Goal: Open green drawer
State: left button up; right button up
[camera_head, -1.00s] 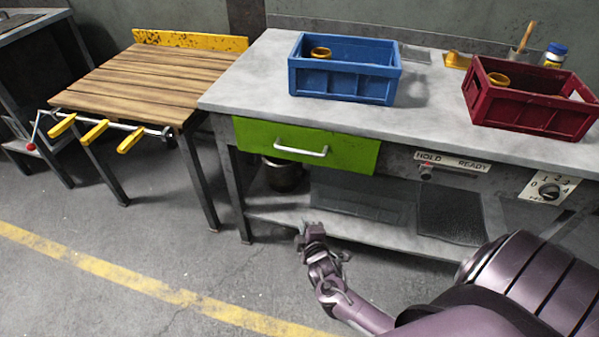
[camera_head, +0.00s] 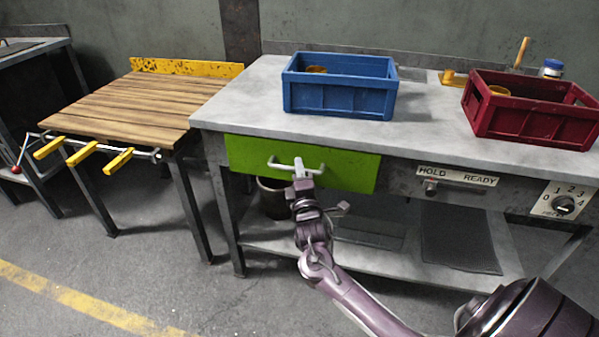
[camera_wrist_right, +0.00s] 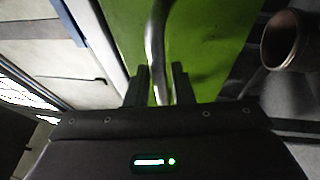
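The green drawer (camera_head: 345,170) sits under the left part of the grey workbench top, its front flush with the bench. Its pale bar handle (camera_head: 284,165) runs across the front. My right gripper (camera_head: 301,170) is at the handle, over its right half. In the right wrist view, the two dark fingers (camera_wrist_right: 161,82) stand on either side of the metal handle (camera_wrist_right: 155,45), with a narrow gap visible beside the bar. The green drawer front (camera_wrist_right: 215,45) fills the space behind. My left gripper is not in view.
A blue crate (camera_head: 340,98) and a dark red crate (camera_head: 530,118) stand on the workbench (camera_head: 425,112). A metal pot (camera_head: 274,198) is below the drawer. A wooden table (camera_head: 140,103) with yellow-handled clamps stands to the left. The floor in front is clear.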

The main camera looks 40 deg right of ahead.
jog(key=shift+w+d, duration=0.15)
jog(key=shift+w, duration=0.05)
grip_shut()
jog(key=shift+s, duration=0.1)
